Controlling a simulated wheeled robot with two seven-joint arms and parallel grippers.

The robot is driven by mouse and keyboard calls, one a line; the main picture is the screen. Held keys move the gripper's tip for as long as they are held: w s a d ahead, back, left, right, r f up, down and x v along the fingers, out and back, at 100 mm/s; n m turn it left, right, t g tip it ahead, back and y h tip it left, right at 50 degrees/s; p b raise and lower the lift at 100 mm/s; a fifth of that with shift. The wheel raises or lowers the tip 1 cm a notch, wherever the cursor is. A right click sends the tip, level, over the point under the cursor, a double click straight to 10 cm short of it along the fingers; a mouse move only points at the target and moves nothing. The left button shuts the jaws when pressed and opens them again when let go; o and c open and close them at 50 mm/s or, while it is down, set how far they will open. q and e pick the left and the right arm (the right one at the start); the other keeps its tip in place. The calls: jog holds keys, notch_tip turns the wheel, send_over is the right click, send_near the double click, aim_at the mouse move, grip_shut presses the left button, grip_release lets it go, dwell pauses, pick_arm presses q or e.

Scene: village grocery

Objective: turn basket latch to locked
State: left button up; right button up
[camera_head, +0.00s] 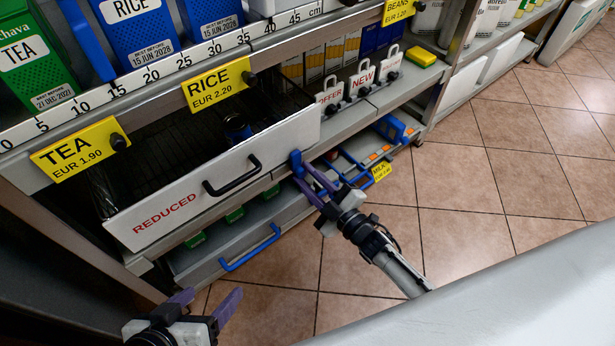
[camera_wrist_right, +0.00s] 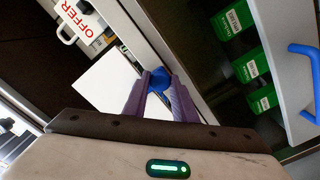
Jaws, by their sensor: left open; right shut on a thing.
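The basket (camera_head: 250,155) is a wire drawer with a white front marked REDUCED and a black handle (camera_head: 232,176). It stands out from the shelf. The blue latch (camera_head: 295,160) is at the right end of that front. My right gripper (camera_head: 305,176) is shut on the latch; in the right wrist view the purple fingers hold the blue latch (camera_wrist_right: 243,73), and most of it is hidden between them. My left gripper (camera_head: 207,301) is open and empty, low at the bottom left, well apart from the basket.
Below the basket is a lower drawer with a blue handle (camera_head: 250,248) and green boxes (camera_head: 235,214). A dark can (camera_head: 237,128) stands in the basket. White OFFER and NEW tags (camera_head: 362,80) stand on the shelf to the right. The tiled floor (camera_head: 470,190) is clear.

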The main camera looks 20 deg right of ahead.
dwell(0.3)
pick_arm(q)
jog(key=shift+d, duration=0.1)
pick_arm(e)
jog(key=o, duration=1)
jog(key=shift+o, duration=0.2)
pick_arm(q)
jog(key=shift+r, duration=0.1)
pick_arm(e)
jog(key=shift+s, duration=0.1)
jog(key=shift+s+d, duration=0.15)
jog(key=shift+s, duration=0.1)
pick_arm(q)
jog(key=p, duration=0.1)
jog(key=a+r+n+t+p, duration=0.1)
jog(key=shift+s+a+r+p, duration=0.2)
jog(key=shift+a+p, duration=0.1)
jog(key=shift+p, duration=0.1)
pick_arm(e)
jog(key=v, duration=0.9)
jog(key=shift+s, duration=0.3)
